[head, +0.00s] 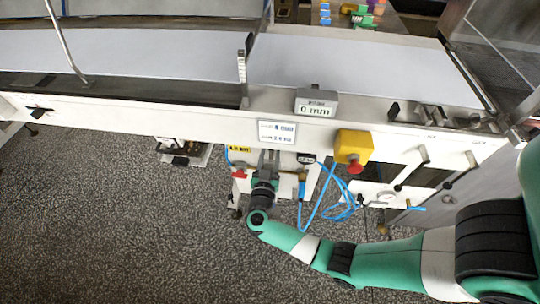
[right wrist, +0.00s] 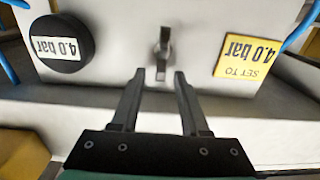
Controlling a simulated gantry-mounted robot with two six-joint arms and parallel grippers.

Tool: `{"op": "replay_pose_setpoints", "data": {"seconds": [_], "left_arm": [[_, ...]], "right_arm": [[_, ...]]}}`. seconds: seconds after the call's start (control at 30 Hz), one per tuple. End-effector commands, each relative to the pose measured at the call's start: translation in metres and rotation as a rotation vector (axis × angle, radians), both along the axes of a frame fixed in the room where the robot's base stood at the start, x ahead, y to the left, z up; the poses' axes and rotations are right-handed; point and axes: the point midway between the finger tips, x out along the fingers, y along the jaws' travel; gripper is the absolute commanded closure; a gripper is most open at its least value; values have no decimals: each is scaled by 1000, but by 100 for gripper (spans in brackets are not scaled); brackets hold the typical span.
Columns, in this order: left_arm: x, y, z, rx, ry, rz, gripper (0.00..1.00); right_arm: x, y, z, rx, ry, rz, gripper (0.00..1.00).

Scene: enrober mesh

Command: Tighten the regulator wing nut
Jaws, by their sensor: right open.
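The wing nut (right wrist: 163,52) is a small grey metal piece on a pale panel in the right wrist view, its wings upright. My right gripper (right wrist: 158,72) is open and empty, its two dark fingers pointing at the panel. The nut's lower wing shows between the fingertips in the picture; I cannot tell whether they touch it or stop short. A round black gauge (right wrist: 64,44) left of the nut reads 4.0 bar. A yellow label (right wrist: 247,54) on the right reads SET TO 4.0 bar. In the head view, my right gripper (head: 269,160) is below the machine's front rail and hides the nut.
A yellow box with a red button (head: 354,146) sits right of the gripper on the rail (head: 200,126). Blue hoses (head: 340,205) hang close by. A grey display (head: 317,103) reads 0 mm. Speckled floor (head: 120,230) is clear at lower left.

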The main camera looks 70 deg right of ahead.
Motion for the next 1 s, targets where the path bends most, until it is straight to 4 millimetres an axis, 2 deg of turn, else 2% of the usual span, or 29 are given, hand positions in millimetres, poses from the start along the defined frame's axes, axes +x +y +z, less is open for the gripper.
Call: {"op": "replay_pose_setpoints", "data": {"seconds": [0.07, 0.3, 0.33, 0.73, 1.0], "left_arm": [[0, 0, 0, 0, 0, 0, 0], [0, 0, 0, 0, 0, 0, 0], [0, 0, 0, 0, 0, 0, 0], [0, 0, 1, 0, 0, 0, 0], [0, 0, 9, 0, 0, 0, 0]], "right_arm": [[0, 0, 0, 0, 0, 0, 55], [0, 1, 0, 0, -1, 0, 96], [0, 1, 0, 0, -1, 0, 100], [0, 1, 1, 2, -8, 0, 100], [-3, 0, 2, 25, -92, 0, 100]]}}
